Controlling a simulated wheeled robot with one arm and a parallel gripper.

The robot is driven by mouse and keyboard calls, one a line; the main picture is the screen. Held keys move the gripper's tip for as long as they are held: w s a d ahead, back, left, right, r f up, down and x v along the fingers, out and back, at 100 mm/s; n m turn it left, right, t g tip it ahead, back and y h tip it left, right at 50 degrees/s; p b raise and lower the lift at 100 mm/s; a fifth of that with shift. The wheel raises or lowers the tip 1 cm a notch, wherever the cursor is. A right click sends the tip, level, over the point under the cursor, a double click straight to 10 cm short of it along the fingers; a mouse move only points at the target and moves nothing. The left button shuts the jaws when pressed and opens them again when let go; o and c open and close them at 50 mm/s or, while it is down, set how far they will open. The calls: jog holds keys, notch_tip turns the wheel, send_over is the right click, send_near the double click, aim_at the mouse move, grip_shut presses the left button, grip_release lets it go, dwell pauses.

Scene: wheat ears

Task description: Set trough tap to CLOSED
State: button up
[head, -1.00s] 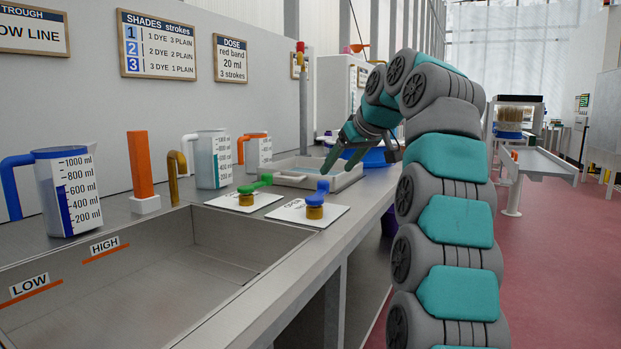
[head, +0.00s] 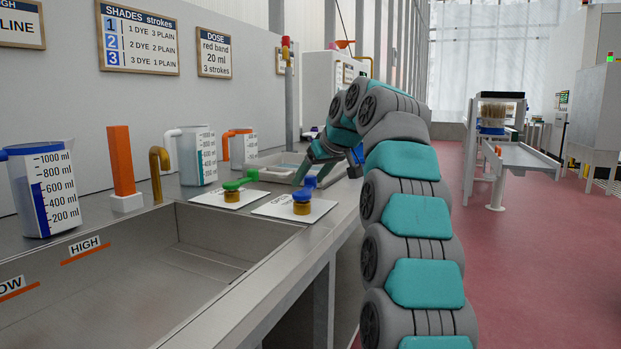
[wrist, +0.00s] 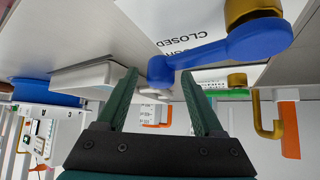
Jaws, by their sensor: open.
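A tap with a blue lever (head: 311,182) on a brass base (head: 302,207) stands on a white card at the trough's right end. In the wrist view its blue lever (wrist: 215,52) runs from the brass base (wrist: 250,10) to a round knob. The card (wrist: 190,25) there reads CLOSED; the other print is cut off. My gripper (wrist: 158,74) is open, and the knob shows between its fingertips; I cannot tell whether they touch. A second tap with a green lever (head: 240,184) stands to the left on its own card. I cannot read which tap is the trough's.
The steel trough (head: 215,232) lies in front of the taps, with an orange post (head: 121,160) and brass spout (head: 158,172) behind it. Measuring jugs (head: 196,155) stand along the wall. A shallow tray (head: 268,168) is beyond the taps.

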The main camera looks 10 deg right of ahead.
jog(key=shift+c, duration=0.2)
grip_shut()
dwell(1.1)
